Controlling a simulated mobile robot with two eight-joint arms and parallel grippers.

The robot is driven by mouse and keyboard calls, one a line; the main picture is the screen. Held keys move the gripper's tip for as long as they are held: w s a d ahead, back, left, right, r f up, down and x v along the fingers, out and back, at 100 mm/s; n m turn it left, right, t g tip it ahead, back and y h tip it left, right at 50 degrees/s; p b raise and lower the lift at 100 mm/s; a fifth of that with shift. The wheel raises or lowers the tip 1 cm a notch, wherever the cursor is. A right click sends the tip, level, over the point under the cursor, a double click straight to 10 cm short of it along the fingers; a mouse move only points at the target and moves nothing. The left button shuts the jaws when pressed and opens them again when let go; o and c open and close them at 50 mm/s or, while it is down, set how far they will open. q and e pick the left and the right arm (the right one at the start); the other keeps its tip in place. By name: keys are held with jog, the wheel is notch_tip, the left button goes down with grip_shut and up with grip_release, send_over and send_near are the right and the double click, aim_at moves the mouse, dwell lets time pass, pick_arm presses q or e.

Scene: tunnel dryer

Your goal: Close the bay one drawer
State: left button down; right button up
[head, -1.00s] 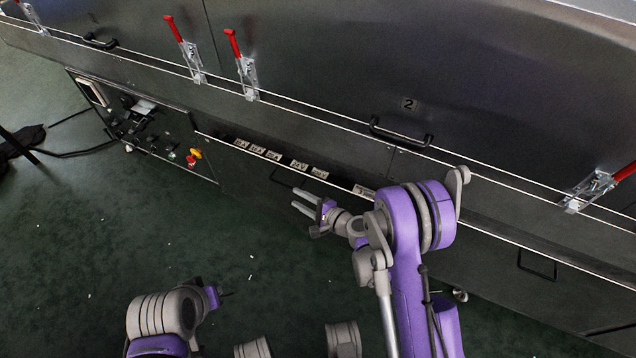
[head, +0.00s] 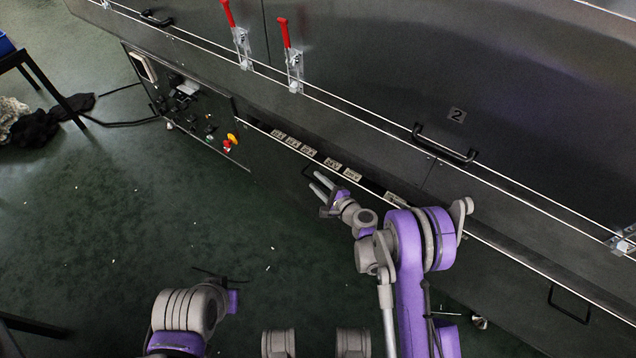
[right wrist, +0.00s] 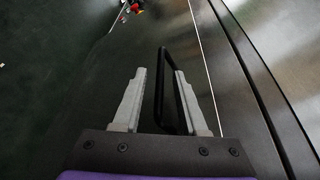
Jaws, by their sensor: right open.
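The bay one drawer (head: 262,154) is the dark panel with a pale top edge, low on the machine. It stands a little out, with several pale labels (head: 307,152) showing in the gap behind its edge. Its black bar handle (right wrist: 163,85) shows in the right wrist view, between my fingers as seen there. My right gripper (head: 320,186) is open and empty, close to the handle in the head view. It also shows in the right wrist view (right wrist: 160,100). I cannot tell whether it touches the handle. My left arm is at the lower left; its gripper is not clearly visible.
A control panel (head: 185,100) with a red and yellow knob (head: 229,142) is left of the drawer. Above are red-handled clamps (head: 290,55) and a door handle (head: 444,146) below a number 2 plate. Another low handle (head: 569,305) is at right. Green floor is mostly clear.

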jog(key=shift+w+a, duration=0.1)
grip_shut()
dwell(1.4)
